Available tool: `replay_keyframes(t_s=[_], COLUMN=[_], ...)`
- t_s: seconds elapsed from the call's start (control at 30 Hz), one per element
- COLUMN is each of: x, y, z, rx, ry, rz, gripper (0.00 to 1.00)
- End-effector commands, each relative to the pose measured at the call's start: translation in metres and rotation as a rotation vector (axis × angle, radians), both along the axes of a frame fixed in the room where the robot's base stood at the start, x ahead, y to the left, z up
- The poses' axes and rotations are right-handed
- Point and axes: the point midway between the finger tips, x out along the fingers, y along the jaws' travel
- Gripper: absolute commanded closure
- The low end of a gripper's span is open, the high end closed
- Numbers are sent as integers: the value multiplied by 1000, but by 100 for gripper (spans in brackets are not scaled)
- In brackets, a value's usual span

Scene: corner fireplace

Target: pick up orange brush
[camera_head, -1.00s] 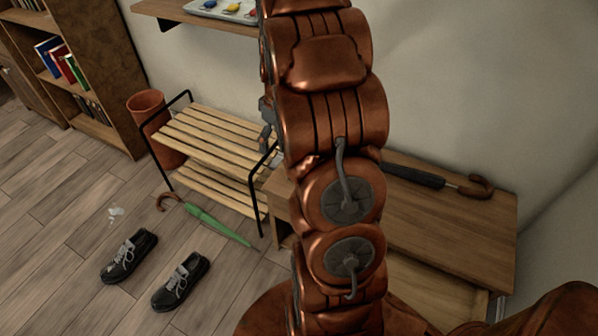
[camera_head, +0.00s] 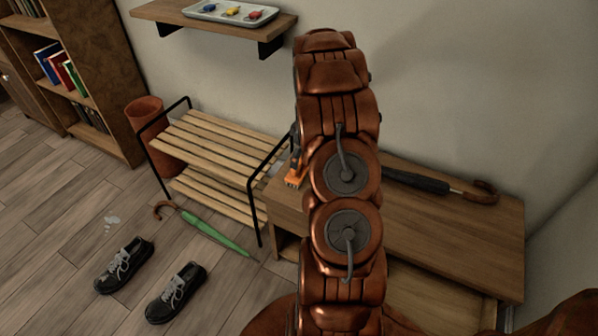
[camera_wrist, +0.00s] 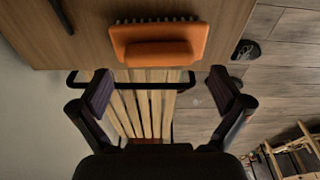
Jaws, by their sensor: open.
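The orange brush (camera_wrist: 158,44) lies on the wooden cabinet top (camera_wrist: 216,14) in the wrist view, with its dark bristles along the upper edge. In the head view a small part of the brush (camera_head: 293,180) shows at the left edge of my arm, and the rest is hidden behind the arm. My gripper (camera_wrist: 163,92) is open and empty, its two dark fingers spread apart on either side below the brush in the wrist view. The brush is beyond the fingertips, not between them. In the head view my arm hides the gripper.
A black umbrella (camera_head: 418,181) lies on the cabinet right of my arm. A slatted rack (camera_head: 210,145) stands left of the cabinet. A green umbrella (camera_head: 213,232) and black shoes (camera_head: 176,292) lie on the floor. A wall shelf (camera_head: 157,12) holds a tray (camera_head: 206,13).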

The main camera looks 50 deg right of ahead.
Motion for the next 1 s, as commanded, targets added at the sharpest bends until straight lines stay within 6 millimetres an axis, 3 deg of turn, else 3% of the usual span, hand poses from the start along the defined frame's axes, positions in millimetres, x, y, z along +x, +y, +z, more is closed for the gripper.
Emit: replay_keyframes(t_s=[0.3, 0.63, 1.0], x=[7, 8, 8], y=[1, 1, 1], z=[-37, -41, -41], rx=[3, 1, 1], ry=[2, 1, 1], rz=[-1, 0, -1], gripper=[0, 0, 39])
